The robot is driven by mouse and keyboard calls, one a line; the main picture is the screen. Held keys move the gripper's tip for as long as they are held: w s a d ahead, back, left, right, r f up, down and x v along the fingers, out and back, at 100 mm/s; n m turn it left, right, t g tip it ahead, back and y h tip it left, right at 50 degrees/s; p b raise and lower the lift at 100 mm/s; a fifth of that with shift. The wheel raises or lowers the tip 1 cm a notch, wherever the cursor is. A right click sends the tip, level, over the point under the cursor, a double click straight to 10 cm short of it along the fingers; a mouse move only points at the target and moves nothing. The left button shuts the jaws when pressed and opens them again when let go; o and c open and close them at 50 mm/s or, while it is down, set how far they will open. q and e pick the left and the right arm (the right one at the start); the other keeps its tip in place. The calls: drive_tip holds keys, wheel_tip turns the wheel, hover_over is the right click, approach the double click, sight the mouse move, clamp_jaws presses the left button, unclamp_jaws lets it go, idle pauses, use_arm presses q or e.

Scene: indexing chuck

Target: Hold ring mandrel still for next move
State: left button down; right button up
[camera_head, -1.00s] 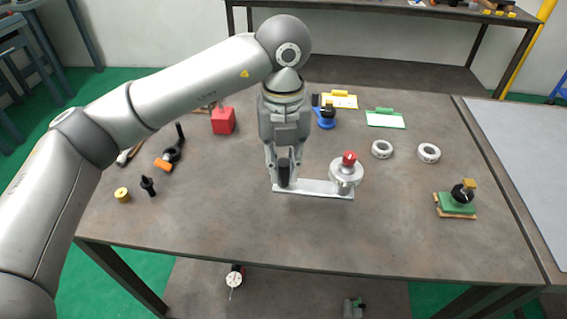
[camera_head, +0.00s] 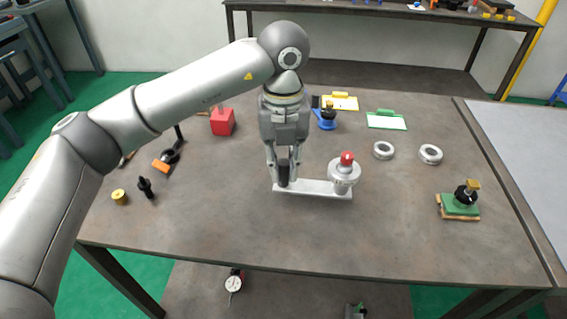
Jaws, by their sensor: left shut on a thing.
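The ring mandrel appears to be the dark upright post (camera_head: 284,174) at the left end of a light metal bar (camera_head: 312,190) on the table. My left gripper (camera_head: 283,178) points down and is shut on this post, its fingers on either side. At the bar's right end stands a round silver chuck (camera_head: 344,173) with a red cap (camera_head: 347,158) on top. The gripper hides part of the post. Two silver rings, one (camera_head: 383,150) and another (camera_head: 430,154), lie apart on the table to the right. My right gripper is not in view.
A green block with a black knob (camera_head: 460,203) sits at the right. A red block (camera_head: 222,121), blue stand (camera_head: 326,120), and two clipboards, yellow (camera_head: 340,102) and green (camera_head: 386,121), lie farther back. Small dark and orange parts (camera_head: 167,158) lie left. The front table area is clear.

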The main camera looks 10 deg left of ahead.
use_arm(q)
drive_tip(key=shift+w+a+f+b, duration=0.1)
drive_tip(key=shift+w+f+b, duration=0.25)
drive_tip(key=shift+w+f, duration=0.15)
drive_tip(key=shift+w+a+f+b, duration=0.1)
drive_tip(key=shift+w+f+b, duration=0.45)
drive_tip(key=shift+w+f, duration=0.35)
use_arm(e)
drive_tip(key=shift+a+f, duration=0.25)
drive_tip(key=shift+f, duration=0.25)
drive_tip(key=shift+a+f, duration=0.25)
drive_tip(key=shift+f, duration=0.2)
use_arm(q)
drive_tip(key=shift+w+f, duration=0.1)
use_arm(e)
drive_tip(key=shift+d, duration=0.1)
use_arm(q)
drive_tip(key=c, duration=1.4)
unclamp_jaws()
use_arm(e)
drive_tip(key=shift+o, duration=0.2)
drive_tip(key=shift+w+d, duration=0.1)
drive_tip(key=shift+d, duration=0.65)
use_arm(q)
drive_tip(key=shift+o, duration=0.7)
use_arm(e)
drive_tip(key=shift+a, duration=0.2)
